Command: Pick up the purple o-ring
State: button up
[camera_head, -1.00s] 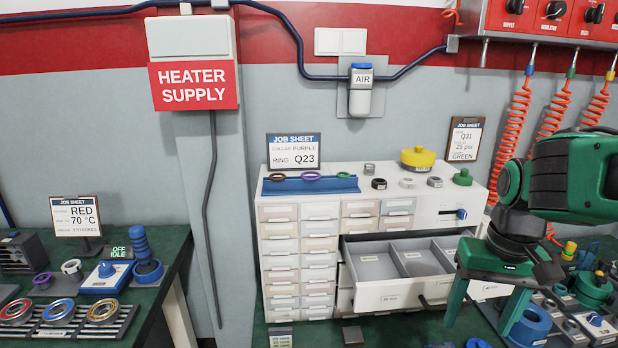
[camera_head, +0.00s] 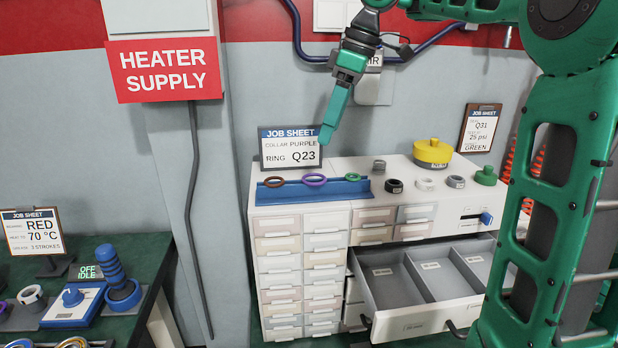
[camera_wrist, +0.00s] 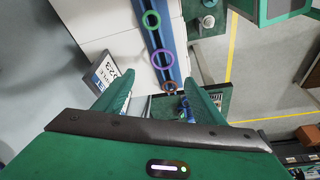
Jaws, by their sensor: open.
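The purple o-ring (camera_head: 314,180) sits in the middle of a blue rack (camera_head: 343,190) on top of the white drawer cabinet, with a brown ring (camera_head: 274,182) to its left and a green ring (camera_head: 352,177) to its right. My gripper (camera_head: 325,138) is above the rack, tilted, its fingers overlapping in this view. In the wrist view the purple o-ring (camera_wrist: 162,59) appears a little beyond the gap between the two spread, empty fingers (camera_wrist: 158,80). The green ring (camera_wrist: 151,20) and brown ring (camera_wrist: 169,86) also show there. Nothing hides the purple o-ring.
A job sheet (camera_head: 290,147) reading collar purple, ring Q23 stands behind the rack, close to my fingertip in the picture. Several small collars and a yellow part (camera_head: 432,151) stand to the right. A cabinet drawer (camera_head: 425,322) is open at the front.

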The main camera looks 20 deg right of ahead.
jog(key=shift+s+x, duration=0.15)
jog(key=shift+x, duration=2.5)
jog(key=shift+s+x, duration=0.1)
jog(key=shift+x, duration=2.5)
jog(key=c, duration=1.1)
